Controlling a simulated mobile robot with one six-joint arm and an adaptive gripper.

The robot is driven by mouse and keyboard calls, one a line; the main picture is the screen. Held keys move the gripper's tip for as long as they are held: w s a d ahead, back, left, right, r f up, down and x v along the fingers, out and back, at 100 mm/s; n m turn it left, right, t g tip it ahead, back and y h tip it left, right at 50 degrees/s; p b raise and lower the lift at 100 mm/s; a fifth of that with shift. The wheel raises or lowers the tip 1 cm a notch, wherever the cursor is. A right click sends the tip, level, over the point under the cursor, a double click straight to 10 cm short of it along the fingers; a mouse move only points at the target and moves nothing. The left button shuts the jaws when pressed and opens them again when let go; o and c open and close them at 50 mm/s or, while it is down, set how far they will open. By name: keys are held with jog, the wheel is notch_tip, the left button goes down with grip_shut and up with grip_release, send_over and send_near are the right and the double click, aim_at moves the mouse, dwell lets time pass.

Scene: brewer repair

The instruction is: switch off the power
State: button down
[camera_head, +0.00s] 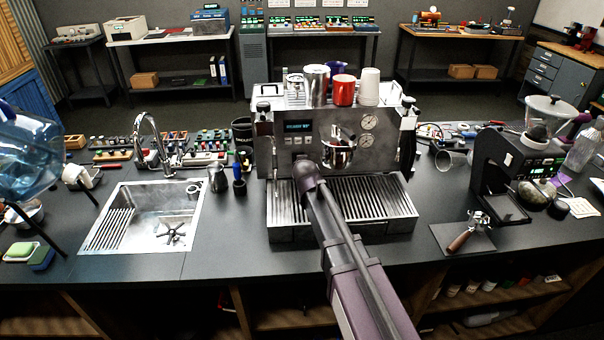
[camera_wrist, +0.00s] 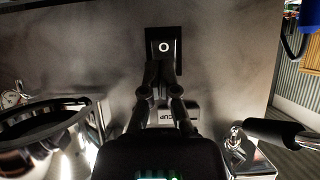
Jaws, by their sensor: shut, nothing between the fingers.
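The espresso machine (camera_head: 292,160) stands on the counter in the middle of the head view, and my arm reaches up to its front. In the wrist view, a black square power switch (camera_wrist: 164,45) with a white round mark sits on the machine's grey metal panel (camera_wrist: 100,50). My gripper (camera_wrist: 160,72) is shut and empty, with its fingertips just below the white mark, overlapping the lower part of the switch. I cannot tell whether they touch it. In the head view I cannot make out the fingers or the switch.
In the wrist view, a shiny round metal part (camera_wrist: 45,125) is close at left and a black-handled lever (camera_wrist: 275,132) at right. Cups, including a red one (camera_head: 343,90), stand on the machine. A sink (camera_head: 150,215) is left and a grinder (camera_head: 505,165) right.

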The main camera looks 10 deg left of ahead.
jog(key=shift+b+x, duration=0.45)
jog(key=shift+x, duration=0.95)
